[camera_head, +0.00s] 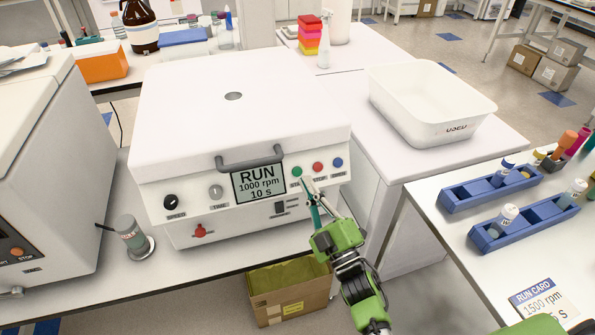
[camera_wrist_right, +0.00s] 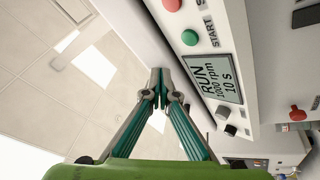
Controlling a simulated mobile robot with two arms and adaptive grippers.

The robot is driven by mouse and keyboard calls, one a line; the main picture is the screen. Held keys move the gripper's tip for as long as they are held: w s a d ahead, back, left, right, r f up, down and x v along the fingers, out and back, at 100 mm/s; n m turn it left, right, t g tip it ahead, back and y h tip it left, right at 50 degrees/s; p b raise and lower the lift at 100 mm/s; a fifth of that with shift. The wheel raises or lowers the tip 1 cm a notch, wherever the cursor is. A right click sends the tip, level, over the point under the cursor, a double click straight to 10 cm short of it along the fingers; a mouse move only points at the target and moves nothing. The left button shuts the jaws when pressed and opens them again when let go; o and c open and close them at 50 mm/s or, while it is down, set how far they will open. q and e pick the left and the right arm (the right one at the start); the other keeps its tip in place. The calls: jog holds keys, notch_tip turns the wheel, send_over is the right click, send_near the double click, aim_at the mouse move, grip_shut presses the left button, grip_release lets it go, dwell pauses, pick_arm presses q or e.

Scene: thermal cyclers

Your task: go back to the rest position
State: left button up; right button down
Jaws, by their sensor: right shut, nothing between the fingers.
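My right gripper (camera_head: 308,186) is shut and empty. Its fingertips are at the front panel of the white centrifuge-like machine (camera_head: 180,110), just below the green start button (camera_head: 297,172). In the right wrist view the shut fingertips (camera_wrist_right: 157,78) point along the panel, with the green button (camera_wrist_right: 190,37) beyond them; I cannot tell whether they touch the panel. The machine's lid is closed. Its display (camera_head: 259,184) reads RUN, 1000 rpm, 10 s. My left gripper is not in view.
A white bin (camera_head: 430,100) stands on the bench at right. Blue tube racks (camera_head: 490,190) and a run card (camera_head: 545,300) reading 1500 rpm lie on the right table. A cardboard box (camera_head: 290,292) is under the bench.

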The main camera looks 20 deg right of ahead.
dwell(0.3)
jog(key=s+f+m+g+h, duration=0.1)
jog(key=s+f+m+g, duration=0.15)
jog(key=f, duration=0.95)
jog(key=s+f+m+g+h, duration=0.15)
jog(key=f+g, duration=0.25)
jog(key=f, duration=0.8)
jog(key=s+f+m+g, duration=0.2)
jog(key=s+f, duration=0.3)
jog(key=f, duration=0.3)
jog(key=s+f+m+g, duration=0.1)
jog(key=s+f+g, duration=0.1)
jog(key=s+f, duration=0.45)
jog(key=s+d+f+m+g, duration=0.1)
jog(key=s+d+f+g, duration=0.1)
jog(key=s+f, duration=0.4)
jog(key=s+d+f+m+g+h, duration=0.1)
jog(key=s+f+g, duration=0.3)
jog(key=s, duration=1.2)
jog(key=s+d+f+m+g, duration=0.2)
jog(key=s+d+f+g, duration=0.1)
jog(key=s+f, duration=0.6)
jog(key=shift+s+d+f+g+h, duration=0.15)
jog(key=shift+s+f+g+h, duration=0.3)
jog(key=shift+s, duration=0.55)
